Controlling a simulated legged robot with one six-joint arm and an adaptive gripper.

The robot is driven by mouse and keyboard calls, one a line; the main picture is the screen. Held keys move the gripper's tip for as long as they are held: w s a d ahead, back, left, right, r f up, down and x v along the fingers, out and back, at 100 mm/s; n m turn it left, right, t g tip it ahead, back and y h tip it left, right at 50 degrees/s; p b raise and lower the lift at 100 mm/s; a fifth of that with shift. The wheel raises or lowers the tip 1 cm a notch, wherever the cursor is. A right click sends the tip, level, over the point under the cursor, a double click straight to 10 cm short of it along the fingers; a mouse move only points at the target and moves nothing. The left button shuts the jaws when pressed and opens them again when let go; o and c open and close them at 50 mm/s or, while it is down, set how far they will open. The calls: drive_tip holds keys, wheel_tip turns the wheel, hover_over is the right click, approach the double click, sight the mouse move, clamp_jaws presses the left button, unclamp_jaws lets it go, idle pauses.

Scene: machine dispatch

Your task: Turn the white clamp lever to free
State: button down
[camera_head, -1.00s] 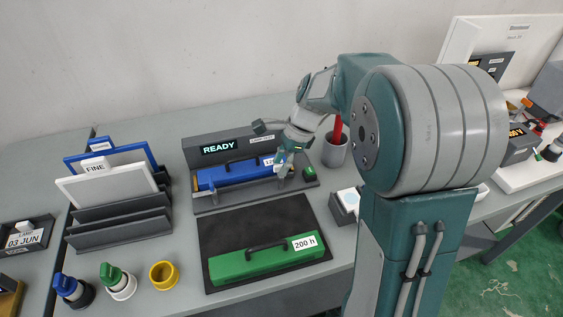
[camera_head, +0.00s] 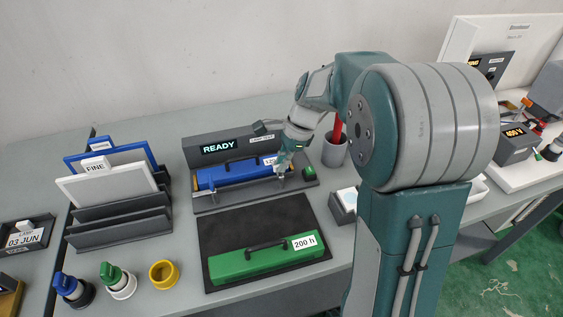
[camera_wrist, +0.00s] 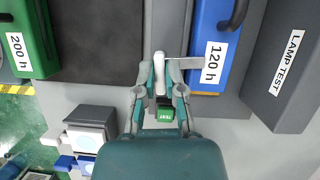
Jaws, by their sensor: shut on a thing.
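The white clamp lever (camera_wrist: 159,72) stands between my fingertips in the wrist view, beside the end of the blue unit (camera_wrist: 208,45) labelled 120 h. My gripper (camera_wrist: 158,82) is shut on the lever. A pale bar (camera_wrist: 190,62) runs from beside the lever to the blue unit's end. In the head view my gripper (camera_head: 283,170) is at the right end of the blue unit (camera_head: 225,177), and it largely hides the lever. A small green block (camera_wrist: 165,112) lies just below the fingertips in the wrist view; its lettering is too small to read.
The rear panel (camera_head: 215,147) shows READY. A green unit (camera_head: 235,265) labelled 200 h lies on a dark mat (camera_head: 222,222) in front. A cup (camera_head: 335,152) with something red stands to the right. A plate rack (camera_head: 120,232) stands left.

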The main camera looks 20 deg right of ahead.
drive_tip(key=n+g, duration=0.1)
drive_tip(key=n, duration=0.3)
drive_tip(key=shift+w, duration=0.15)
drive_tip(key=n+g, duration=0.1)
drive_tip(key=n, duration=0.1)
drive_tip(key=n+h, duration=0.1)
drive_tip(key=n, duration=0.2)
drive_tip(key=shift+g+h, duration=0.3)
drive_tip(key=shift+g, duration=0.1)
drive_tip(key=n+h, duration=0.1)
drive_tip(key=n, duration=0.3)
drive_tip(key=shift+w+a+r+g, duration=0.1)
drive_tip(key=shift+a+g, duration=0.05)
drive_tip(key=shift+g, duration=0.25)
drive_tip(key=shift+n+h, duration=0.9)
drive_tip(key=shift+n, duration=0.9)
drive_tip(key=c, duration=0.7)
unclamp_jaws()
drive_tip(key=shift+c, duration=0.2)
